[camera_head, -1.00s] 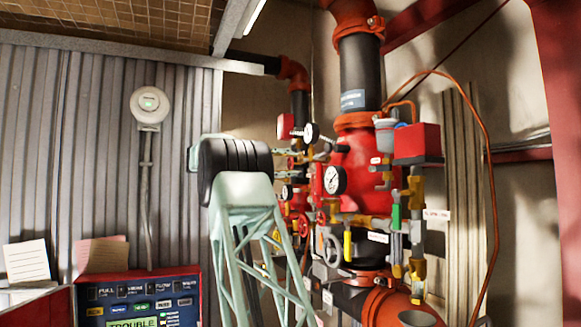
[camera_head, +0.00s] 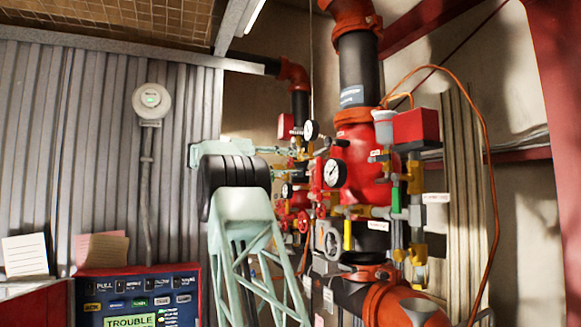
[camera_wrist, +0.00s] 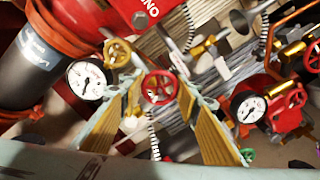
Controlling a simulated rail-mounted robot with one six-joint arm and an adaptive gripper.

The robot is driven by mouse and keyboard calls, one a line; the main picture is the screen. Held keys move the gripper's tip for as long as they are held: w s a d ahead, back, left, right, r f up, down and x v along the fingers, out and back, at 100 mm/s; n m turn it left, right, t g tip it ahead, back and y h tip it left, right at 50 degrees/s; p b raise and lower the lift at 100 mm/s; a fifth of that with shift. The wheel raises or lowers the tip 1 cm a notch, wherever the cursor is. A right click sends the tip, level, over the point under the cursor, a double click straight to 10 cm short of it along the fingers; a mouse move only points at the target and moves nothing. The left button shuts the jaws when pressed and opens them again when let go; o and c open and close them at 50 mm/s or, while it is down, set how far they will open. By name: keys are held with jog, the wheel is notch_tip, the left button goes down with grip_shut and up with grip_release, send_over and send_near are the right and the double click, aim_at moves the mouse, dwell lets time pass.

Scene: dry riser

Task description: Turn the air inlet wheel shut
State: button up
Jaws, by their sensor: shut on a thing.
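A small red handwheel (camera_wrist: 160,87) shows in the wrist view between the two yellow-padded fingers of my gripper (camera_wrist: 163,80). I take it for the air inlet wheel, though no label on it is readable. The fingers stand on either side of the wheel and are shut on it. In the head view my gripper (camera_head: 297,160) reaches in from the left to the small valves and gauges beside the red riser valve body (camera_head: 362,165). The wheel in its grip is too small and covered to make out there.
Another gauge (camera_wrist: 249,106) is on the right.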

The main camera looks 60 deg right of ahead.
jog(key=m+b, duration=0.3)
jog(key=m, duration=0.2)
jog(key=shift+f+m, duration=0.1)
jog(key=shift+m, duration=0.2)
jog(key=m+b, duration=0.2)
jog(key=m, duration=0.3)
jog(key=shift+w, duration=0.1)
jog(key=m+b, duration=0.2)
jog(key=m, duration=0.3)
jog(key=shift+m, duration=0.4)
jog(key=shift+m+b, duration=0.35)
jog(key=shift+m, duration=1.65)
jog(key=o, duration=0.9)
jog(key=shift+w, duration=0.1)
